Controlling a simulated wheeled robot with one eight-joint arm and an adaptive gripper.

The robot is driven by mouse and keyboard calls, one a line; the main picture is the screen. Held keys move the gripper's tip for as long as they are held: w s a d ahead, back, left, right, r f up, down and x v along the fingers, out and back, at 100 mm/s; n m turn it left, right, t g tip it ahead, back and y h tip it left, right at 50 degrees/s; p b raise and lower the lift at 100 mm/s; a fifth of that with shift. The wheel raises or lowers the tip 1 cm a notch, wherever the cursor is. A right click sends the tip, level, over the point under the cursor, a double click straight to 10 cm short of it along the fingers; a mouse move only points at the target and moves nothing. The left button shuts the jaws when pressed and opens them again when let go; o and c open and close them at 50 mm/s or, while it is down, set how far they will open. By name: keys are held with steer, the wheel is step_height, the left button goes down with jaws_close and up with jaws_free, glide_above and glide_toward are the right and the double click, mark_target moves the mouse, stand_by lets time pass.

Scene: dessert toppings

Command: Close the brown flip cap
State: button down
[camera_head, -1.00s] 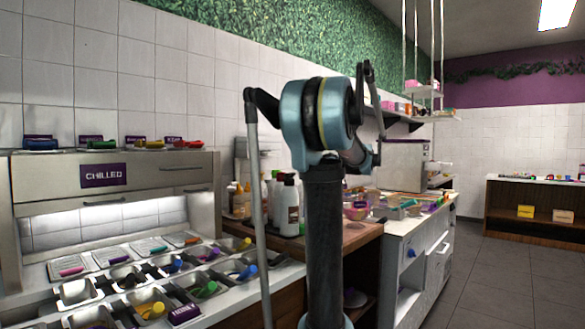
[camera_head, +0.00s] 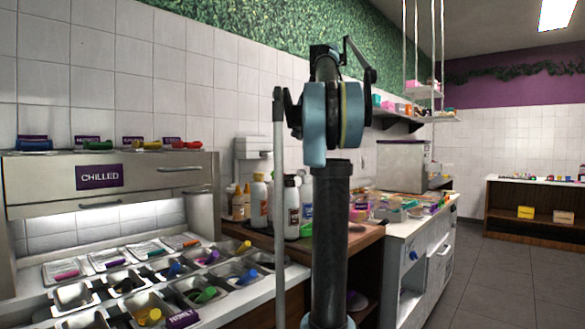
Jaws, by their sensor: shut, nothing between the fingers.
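Several bottles stand upright on the wooden counter behind my arm. A white bottle (camera_head: 259,202) is at the left of the group, and a dark-labelled bottle (camera_head: 291,208) with a dark top is beside it. Another white bottle (camera_head: 306,202) stands partly behind my arm. Small amber bottles (camera_head: 239,205) are further left. I cannot make out which one bears the brown flip cap, or whether that cap is open. My arm's blue joint and upright column fill the middle of the view. No gripper fingers can be made out.
The wooden counter (camera_head: 357,238) has little free room around the bottles. A chilled toppings cabinet (camera_head: 150,185) with steel tubs and coloured scoops is at the left. A white counter (camera_head: 418,238) with small containers on it is at the right. Open floor (camera_head: 500,285) lies further right.

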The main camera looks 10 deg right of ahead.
glide_above(290, 176)
steer(key=w, duration=0.1)
steer(key=f, duration=0.8)
steer(key=shift+w+d+f, duration=0.1)
steer(key=shift+w+d, duration=0.05)
steer(key=shift+d, duration=0.15)
steer(key=f, duration=0.3)
steer(key=shift+s+d, duration=0.25)
steer(key=shift+s, duration=0.05)
steer(key=shift+s+d+f, duration=0.15)
steer(key=shift+f, duration=0.4)
